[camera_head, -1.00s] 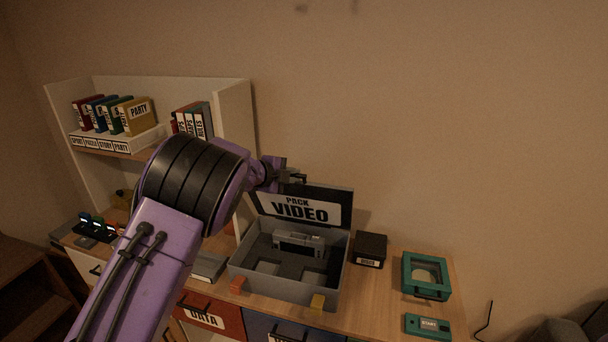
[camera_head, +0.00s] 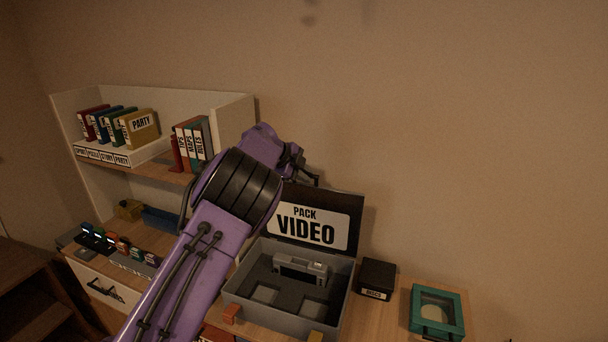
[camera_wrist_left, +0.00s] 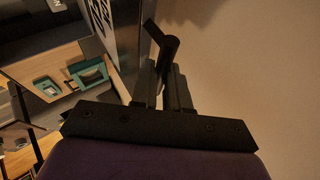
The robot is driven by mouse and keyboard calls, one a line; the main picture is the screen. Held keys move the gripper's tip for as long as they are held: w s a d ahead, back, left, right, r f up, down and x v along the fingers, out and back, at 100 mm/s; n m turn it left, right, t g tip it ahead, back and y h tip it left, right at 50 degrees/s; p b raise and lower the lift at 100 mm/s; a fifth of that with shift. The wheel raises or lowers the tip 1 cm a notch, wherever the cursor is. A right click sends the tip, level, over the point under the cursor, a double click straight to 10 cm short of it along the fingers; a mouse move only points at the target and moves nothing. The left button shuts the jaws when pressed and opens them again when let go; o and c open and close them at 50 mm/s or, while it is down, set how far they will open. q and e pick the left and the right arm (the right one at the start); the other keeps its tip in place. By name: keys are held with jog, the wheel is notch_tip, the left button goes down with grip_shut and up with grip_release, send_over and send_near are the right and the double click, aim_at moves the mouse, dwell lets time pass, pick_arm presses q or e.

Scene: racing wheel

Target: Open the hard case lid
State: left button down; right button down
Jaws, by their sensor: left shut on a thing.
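The grey hard case (camera_head: 268,314) stands on the desk in the head view. Its dark lid (camera_head: 352,208), labelled "PACK VIDEO", is raised at the back, roughly upright. The case's inside shows a grey device (camera_head: 300,269) and foam recesses. In the left wrist view the gripper (camera_wrist_left: 172,82) is shut on a dark bar (camera_wrist_left: 160,40) beside the lid (camera_wrist_left: 127,40); the exact contact is unclear. My right gripper is not in view.
A small black box (camera_head: 376,278) and a teal-framed box (camera_head: 437,312) stand right of the case. A white shelf (camera_head: 233,125) with books is at the left, close to my arm. The wall is right behind the lid.

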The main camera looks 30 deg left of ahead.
pick_arm(q)
jog(key=shift+s+d+f, duration=0.1)
jog(key=shift+d+f, duration=0.05)
jog(key=shift+f, duration=0.5)
jog(key=c, duration=1.1)
grip_release()
jog(key=b+v, duration=0.1)
jog(key=v, duration=0.2)
jog(key=b+v, duration=0.1)
jog(key=v, duration=0.3)
jog(key=b+v, duration=0.1)
jog(key=v, duration=0.3)
jog(key=shift+w+a+r+b, duration=0.2)
jog(key=shift+w+r+b, duration=0.05)
jog(key=shift+w+b, duration=0.15)
jog(key=shift+s, duration=0.15)
